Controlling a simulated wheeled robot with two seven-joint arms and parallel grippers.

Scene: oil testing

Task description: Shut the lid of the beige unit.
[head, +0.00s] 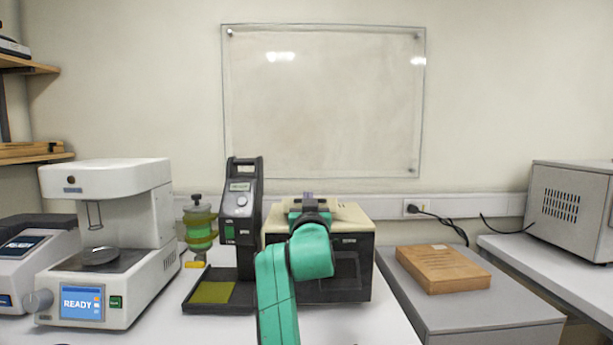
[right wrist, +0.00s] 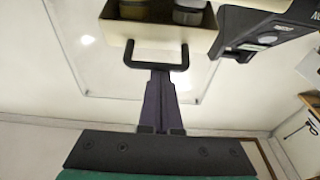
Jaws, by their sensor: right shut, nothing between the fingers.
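The beige unit (head: 350,218) stands on the bench at the centre of the head view, with a beige top and a dark front. My green right arm covers part of it. My right gripper (head: 308,202) is over its top, shut and empty. In the right wrist view, which looks upside down, the shut fingers (right wrist: 160,72) reach to a black U-shaped handle (right wrist: 157,66) on a beige part (right wrist: 150,34) of the unit. Two round items show beside that part. I cannot tell contact with the handle or how far the lid is open. My left gripper is not in view.
A black instrument (head: 243,205) stands close at the unit's left, with a green and yellow holder (head: 199,228) beside it. A white machine reading READY (head: 150,188) is further left. A brown box (head: 442,267) lies on a grey surface at the right.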

